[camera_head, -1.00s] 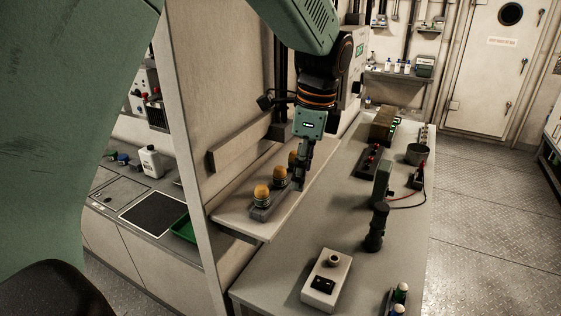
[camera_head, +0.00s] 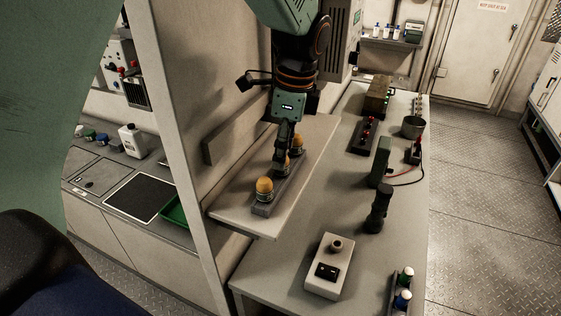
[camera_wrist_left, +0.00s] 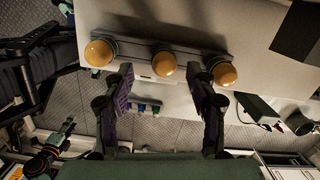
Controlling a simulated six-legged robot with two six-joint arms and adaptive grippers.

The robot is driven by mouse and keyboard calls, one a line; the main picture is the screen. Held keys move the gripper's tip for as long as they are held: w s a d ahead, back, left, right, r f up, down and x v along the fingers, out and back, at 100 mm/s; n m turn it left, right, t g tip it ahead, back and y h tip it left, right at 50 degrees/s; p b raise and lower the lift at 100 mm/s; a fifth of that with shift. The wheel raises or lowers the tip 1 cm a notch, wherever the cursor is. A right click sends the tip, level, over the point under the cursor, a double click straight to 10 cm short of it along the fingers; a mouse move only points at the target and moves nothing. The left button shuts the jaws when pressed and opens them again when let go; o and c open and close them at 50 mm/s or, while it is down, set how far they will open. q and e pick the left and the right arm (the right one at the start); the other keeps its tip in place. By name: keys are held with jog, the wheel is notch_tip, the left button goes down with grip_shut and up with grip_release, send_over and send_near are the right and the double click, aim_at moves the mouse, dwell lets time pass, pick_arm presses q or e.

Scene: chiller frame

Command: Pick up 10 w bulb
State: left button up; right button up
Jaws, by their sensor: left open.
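Three orange-domed bulbs stand in a row in a grey holder (camera_head: 262,210) on a pale shelf. The near bulb (camera_head: 264,187) and the far bulb (camera_head: 298,142) show clearly in the head view; my gripper mostly hides the middle one. No wattage is readable, so I cannot tell which is 10 w. My left gripper (camera_head: 281,168) points down at the middle of the row. In the left wrist view its open, empty fingers (camera_wrist_left: 160,76) lie to either side of the middle bulb (camera_wrist_left: 163,63), between the left bulb (camera_wrist_left: 98,53) and the right bulb (camera_wrist_left: 223,73).
The shelf (camera_head: 240,218) is backed by an upright panel (camera_head: 205,80). The bench (camera_head: 290,270) to its right holds a white box with a knob (camera_head: 328,265), a black cylinder (camera_head: 378,212), a green upright block (camera_head: 380,160) and a grey pot (camera_head: 412,126).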

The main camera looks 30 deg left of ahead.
pick_arm(q)
jog(key=f, duration=0.2)
jog(key=a+f, duration=0.1)
jog(key=shift+w+a+f+p, duration=0.1)
jog(key=shift+w+f+p, duration=0.1)
jog(key=shift+f+p, duration=0.15)
jog(key=shift+w+d+f, duration=0.15)
jog(key=shift+d+f, duration=0.05)
jog(key=shift+d, duration=0.25)
jog(key=shift+d+r, duration=0.1)
jog(key=shift+d, duration=0.05)
jog(key=shift+s, duration=0.2)
jog(key=shift+c, duration=0.3)
jog(key=shift+s+a, duration=0.15)
jog(key=shift+a, duration=0.3)
jog(key=c, duration=0.3)
jog(key=shift+a, duration=0.15)
jog(key=shift+c, duration=0.8)
jog(key=shift+w, duration=0.2)
jog(key=shift+c, duration=0.6)
jog(key=shift+w+d, duration=0.15)
jog(key=shift+d, duration=0.15)
jog(key=c, duration=0.3)
jog(key=shift+c, duration=0.7)
jog(key=shift+s+a, duration=0.1)
jog(key=shift+s, duration=0.15)
